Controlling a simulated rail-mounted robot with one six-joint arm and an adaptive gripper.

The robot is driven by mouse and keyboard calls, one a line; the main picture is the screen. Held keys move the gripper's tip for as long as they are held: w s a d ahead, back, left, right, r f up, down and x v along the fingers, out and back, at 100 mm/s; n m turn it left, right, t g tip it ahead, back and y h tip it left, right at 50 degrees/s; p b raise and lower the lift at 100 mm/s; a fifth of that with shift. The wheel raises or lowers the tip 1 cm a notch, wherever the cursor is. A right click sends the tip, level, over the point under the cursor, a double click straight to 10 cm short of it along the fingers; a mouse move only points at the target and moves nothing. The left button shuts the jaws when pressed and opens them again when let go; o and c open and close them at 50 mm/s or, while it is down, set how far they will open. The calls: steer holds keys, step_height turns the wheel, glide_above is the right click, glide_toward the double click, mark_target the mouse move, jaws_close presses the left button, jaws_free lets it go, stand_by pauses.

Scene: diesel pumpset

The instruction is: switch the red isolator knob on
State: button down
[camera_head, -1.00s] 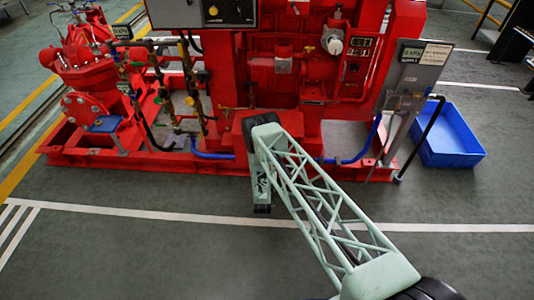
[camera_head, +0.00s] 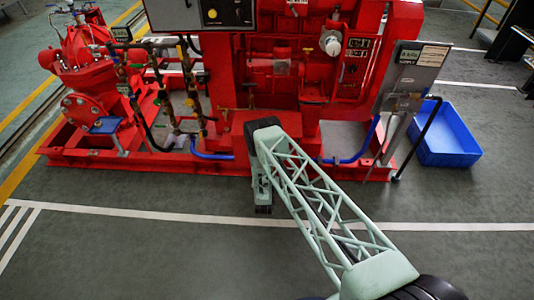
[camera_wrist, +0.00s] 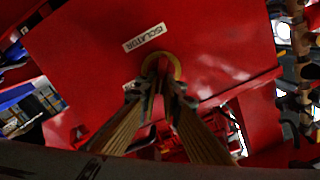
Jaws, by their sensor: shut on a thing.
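The red isolator knob (camera_wrist: 161,66) shows in the wrist view on a red panel (camera_wrist: 215,45), with a yellow ring (camera_wrist: 177,66) around its base. A white label reading ISOLATOR (camera_wrist: 145,37) is above it, tilted in the picture. My gripper (camera_wrist: 160,92) is shut on the knob, one finger on each side. The fingertips cover much of the knob, so its exact turn angle is hard to tell. In the head view I cannot make out the knob or my fingertips; my arm stands in front of the red pumpset (camera_head: 285,70).
The red base frame (camera_head: 100,158) runs along the floor, with blue hoses (camera_head: 345,160) near my arm. A grey supply panel (camera_head: 415,65) and a blue bin (camera_head: 446,140) stand at right. The floor in front is clear.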

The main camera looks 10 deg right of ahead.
steer(key=shift+s+d+f+m+p, duration=0.15)
steer(key=shift+m+p, duration=0.25)
steer(key=shift+m, duration=1.45)
steer(key=shift+w+d+f+m+p, duration=0.1)
steer(key=shift+f+m+p, duration=0.25)
steer(key=shift+m, duration=1.45)
steer(key=shift+s+d+f+m+p, duration=0.15)
steer(key=shift+m+p, duration=0.3)
steer(key=shift+m, duration=1.4)
steer(key=shift+a, duration=0.1)
steer(key=c, duration=2.8)
jaws_free()
steer(key=shift+w, duration=0.1)
steer(key=shift+v, duration=6)
